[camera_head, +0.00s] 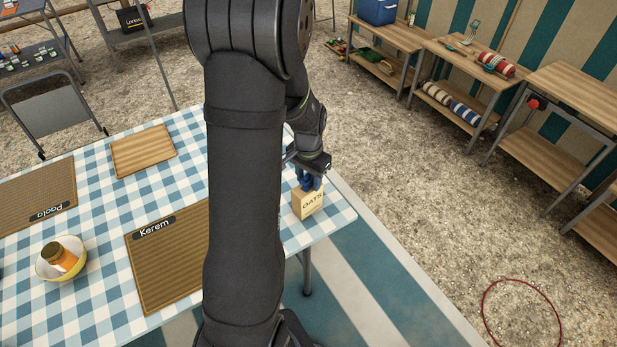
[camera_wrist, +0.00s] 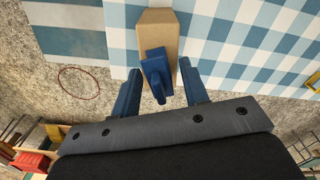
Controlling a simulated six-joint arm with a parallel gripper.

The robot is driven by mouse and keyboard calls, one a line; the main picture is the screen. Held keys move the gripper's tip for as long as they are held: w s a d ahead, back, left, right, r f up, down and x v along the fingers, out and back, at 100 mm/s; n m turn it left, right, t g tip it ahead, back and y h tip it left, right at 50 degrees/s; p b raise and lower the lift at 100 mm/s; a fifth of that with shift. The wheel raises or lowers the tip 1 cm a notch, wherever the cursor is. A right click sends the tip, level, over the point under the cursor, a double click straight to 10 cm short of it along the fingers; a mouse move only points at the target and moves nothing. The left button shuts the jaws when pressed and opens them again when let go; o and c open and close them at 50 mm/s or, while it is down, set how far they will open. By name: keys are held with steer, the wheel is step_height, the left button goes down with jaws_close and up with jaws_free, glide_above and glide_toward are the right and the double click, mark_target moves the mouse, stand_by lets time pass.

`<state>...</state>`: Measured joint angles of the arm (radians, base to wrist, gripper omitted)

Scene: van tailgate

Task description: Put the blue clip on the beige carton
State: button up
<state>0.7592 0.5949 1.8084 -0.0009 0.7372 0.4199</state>
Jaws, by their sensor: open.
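The beige carton (camera_head: 308,205), marked OATS, stands upright near the right edge of the checked table. It also shows in the wrist view (camera_wrist: 157,28). The blue clip (camera_wrist: 156,75) sits at the carton's top end in the wrist view; how firmly it grips the carton I cannot tell. My gripper (camera_wrist: 160,80) is open, with one blue finger on each side of the clip and a gap to each. In the head view my gripper (camera_head: 310,178) is just above the carton, and the clip is hard to tell apart from its fingers.
The checked table (camera_head: 190,150) holds a wooden board (camera_head: 143,150), a Kerem mat (camera_head: 165,262), a Paola mat (camera_head: 40,190) and a yellow bowl (camera_head: 45,268) with an orange-brown jar (camera_head: 62,257). A red hoop (camera_head: 487,300) lies on the gravel. Wooden shelves stand at the back right.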

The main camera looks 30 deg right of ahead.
step_height(320, 180, up, 12)
steer(key=shift+r, duration=0.15)
stand_by(0.3)
step_height(320, 180, down, 12)
steer(key=shift+r, duration=1.9)
steer(key=shift+f, duration=0.1)
